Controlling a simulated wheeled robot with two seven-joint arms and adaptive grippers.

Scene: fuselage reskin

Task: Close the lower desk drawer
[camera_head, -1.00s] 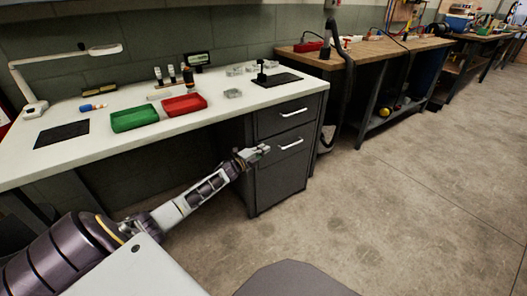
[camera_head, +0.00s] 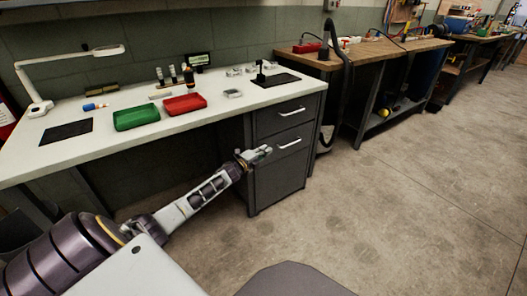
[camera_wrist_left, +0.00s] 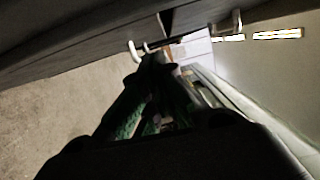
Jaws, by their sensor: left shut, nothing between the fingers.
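The lower desk drawer (camera_head: 279,178) is the tall grey front at the bottom of the cabinet under the desk's right end, with a white bar handle (camera_head: 290,143). It looks nearly flush with the cabinet; I cannot tell whether a small gap is left. My left gripper (camera_head: 264,152) is shut and empty, in front of the upper left part of this drawer, just left of and below the handle. In the left wrist view the fingers (camera_wrist_left: 158,58) reach toward the dark drawer front, close to a white handle (camera_wrist_left: 136,52). Contact is unclear. My right gripper is not in view.
The upper drawer (camera_head: 272,120) sits above and looks shut. The white desk top (camera_head: 75,152) holds a green tray (camera_head: 136,118), a red tray (camera_head: 184,104) and a lamp (camera_head: 75,55). A wooden workbench (camera_head: 375,49) stands to the right. The floor (camera_head: 400,200) in front is clear.

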